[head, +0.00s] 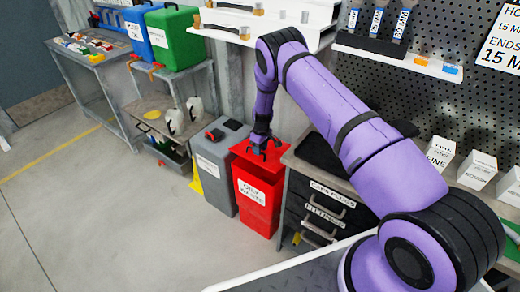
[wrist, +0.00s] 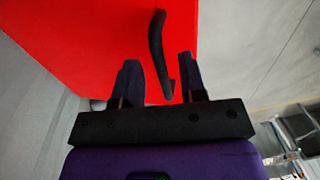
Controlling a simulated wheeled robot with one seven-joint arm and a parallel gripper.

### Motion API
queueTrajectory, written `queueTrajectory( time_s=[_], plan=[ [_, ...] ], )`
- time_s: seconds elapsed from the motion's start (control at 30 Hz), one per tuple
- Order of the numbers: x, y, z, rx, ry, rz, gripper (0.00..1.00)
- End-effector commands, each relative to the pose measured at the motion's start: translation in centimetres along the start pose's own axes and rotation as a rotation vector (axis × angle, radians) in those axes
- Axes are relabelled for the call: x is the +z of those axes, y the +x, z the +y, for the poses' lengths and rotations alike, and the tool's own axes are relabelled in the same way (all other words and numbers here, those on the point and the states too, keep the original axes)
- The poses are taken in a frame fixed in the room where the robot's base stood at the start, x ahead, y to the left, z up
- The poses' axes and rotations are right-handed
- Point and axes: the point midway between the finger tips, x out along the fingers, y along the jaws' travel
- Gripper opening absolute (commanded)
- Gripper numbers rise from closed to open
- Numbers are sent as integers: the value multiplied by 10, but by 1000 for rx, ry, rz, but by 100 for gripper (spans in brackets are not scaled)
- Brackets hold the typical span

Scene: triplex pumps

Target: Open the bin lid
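The red bin (head: 257,203) with a white label stands on the floor between a grey bin and a drawer cabinet. Its red lid (head: 284,155) appears closed. My gripper (head: 263,151) is just above the lid, pointing down. In the wrist view the red lid (wrist: 95,35) fills the top, with a dark curved handle (wrist: 157,45) on it. My gripper's two fingers (wrist: 158,78) are apart, one on each side of the handle's near end. Red shows between the handle and the left finger, so the gripper is not closed on it. Contact cannot be told.
The grey bin (head: 220,168) stands close on the left. The drawer cabinet (head: 325,208) stands close on the right. A bench with green (head: 175,40) and blue bins is behind left. Open floor (head: 110,220) lies in front and to the left.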

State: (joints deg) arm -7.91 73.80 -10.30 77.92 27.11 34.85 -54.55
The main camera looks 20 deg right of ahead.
Motion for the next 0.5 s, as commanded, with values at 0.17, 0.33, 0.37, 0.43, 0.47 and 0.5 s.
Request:
queueTrajectory(
  time_s=[0.17, 0.33, 0.37, 0.43, 0.47, 0.5],
  plan=[
    [0, 0, 0, 0, 0, 1, 38],
    [0, 0, 0, 0, 0, 1, 8],
    [0, 0, 0, 0, 0, 0, 1],
    [0, 0, 0, 0, 1, 1, 0],
    [0, 0, 0, 0, 1, 1, 0],
    [0, 0, 0, 0, 1, 1, 0]
  ],
)
